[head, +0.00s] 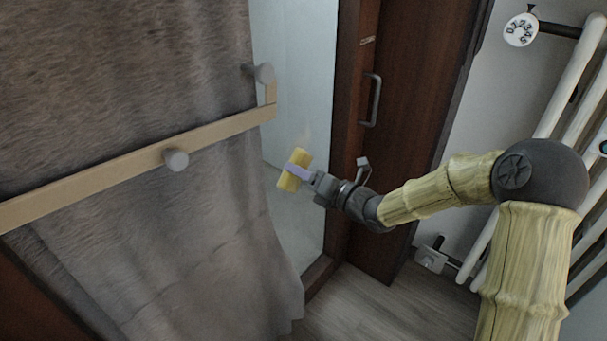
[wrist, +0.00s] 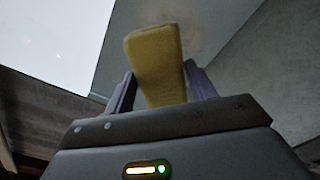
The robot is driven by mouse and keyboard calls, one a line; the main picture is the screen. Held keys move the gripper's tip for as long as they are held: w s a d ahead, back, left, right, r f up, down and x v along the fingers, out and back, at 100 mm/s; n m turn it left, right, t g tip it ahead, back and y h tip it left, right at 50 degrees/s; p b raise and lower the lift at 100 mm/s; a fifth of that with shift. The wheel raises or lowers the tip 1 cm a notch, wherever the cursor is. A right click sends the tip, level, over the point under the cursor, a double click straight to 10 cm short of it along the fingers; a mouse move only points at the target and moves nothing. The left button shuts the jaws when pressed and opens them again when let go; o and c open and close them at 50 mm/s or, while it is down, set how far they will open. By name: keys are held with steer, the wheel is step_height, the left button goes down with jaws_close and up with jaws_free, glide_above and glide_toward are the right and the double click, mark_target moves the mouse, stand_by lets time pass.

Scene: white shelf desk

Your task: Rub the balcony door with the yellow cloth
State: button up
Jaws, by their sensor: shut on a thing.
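My gripper (head: 300,173) is shut on the yellow cloth (head: 289,183), a small block-like shape in the head view. In the wrist view the cloth (wrist: 156,62) stands up between the two purple-grey fingers of my gripper (wrist: 160,85). The balcony door shows as a pale glass pane (head: 295,90) in a dark brown wooden frame. The cloth is in front of the lower part of the pane. I cannot tell whether it touches the glass. A faint brownish smudge shows just beyond the cloth in the wrist view.
A grey curtain (head: 120,90) hangs on the left, crossed by a wooden rail (head: 110,168) with round knobs. A brown wooden panel with a metal handle (head: 375,100) stands right of the glass. White radiator pipes (head: 570,85) are at the far right. Some floor (head: 390,310) shows below.

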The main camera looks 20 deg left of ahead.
mark_target(310, 166)
steer(key=shift+b+x, duration=0.45)
steer(key=shift+x, duration=0.4)
steer(key=shift+w+d, duration=0.1)
steer(key=shift+w+d, duration=0.35)
steer(key=shift+w, duration=0.4)
steer(key=shift+w+d, duration=0.35)
steer(key=shift+w, duration=0.4)
steer(key=shift+w+d, duration=0.25)
steer(key=shift+w, duration=0.6)
steer(key=shift+w+d, duration=0.3)
steer(key=shift+w, duration=0.55)
steer(key=shift+w+d, duration=0.35)
steer(key=shift+w, duration=0.5)
steer(key=shift+w+d, duration=0.4)
steer(key=shift+w, duration=0.4)
steer(key=shift+r, duration=0.1)
